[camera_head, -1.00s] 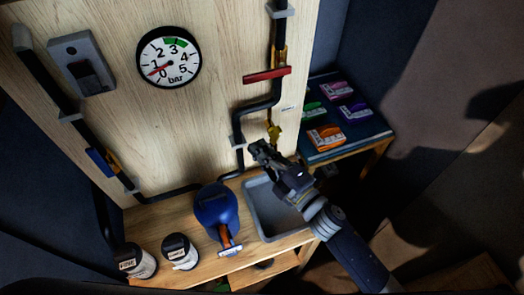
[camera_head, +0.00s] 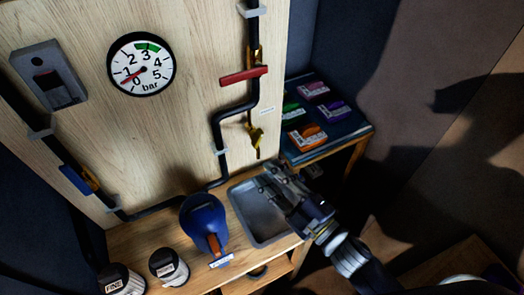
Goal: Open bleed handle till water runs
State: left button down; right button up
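A small brass bleed tap (camera_head: 256,138) hangs at the end of a branch of the black pipe, low on the right of the wooden panel. A small white label (camera_head: 267,110) sits beside the pipe above it. I see no water stream under the tap. A grey tray (camera_head: 246,218) stands below it on the bench. My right gripper (camera_head: 267,181) is over the tray, below the tap and apart from it. Its two fingers look parted, with nothing between them. My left gripper is not in view.
A red lever (camera_head: 244,76) and a blue lever (camera_head: 76,180) sit on the pipes. A blue jug (camera_head: 204,222) and two jars (camera_head: 168,266) stand left of the tray. Colored boxes (camera_head: 306,138) lie on the right shelf.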

aim_at(261, 138)
jog(key=w+m+h+p, duration=0.1)
jog(key=w+m+p, duration=0.1)
jog(key=m, duration=0.4)
jog(key=w+a+m+h+p, duration=0.1)
jog(key=w+m+h+p, duration=0.1)
jog(key=w+m, duration=0.3)
jog(key=w+m+t+h+p, duration=0.1)
jog(key=w+m+p, duration=0.2)
jog(key=m, duration=0.4)
jog(key=shift+w+a+r+m+h, duration=0.25)
jog(key=shift+w+r+m+h, duration=0.05)
jog(key=shift+w+r+h, duration=0.15)
grip_shut()
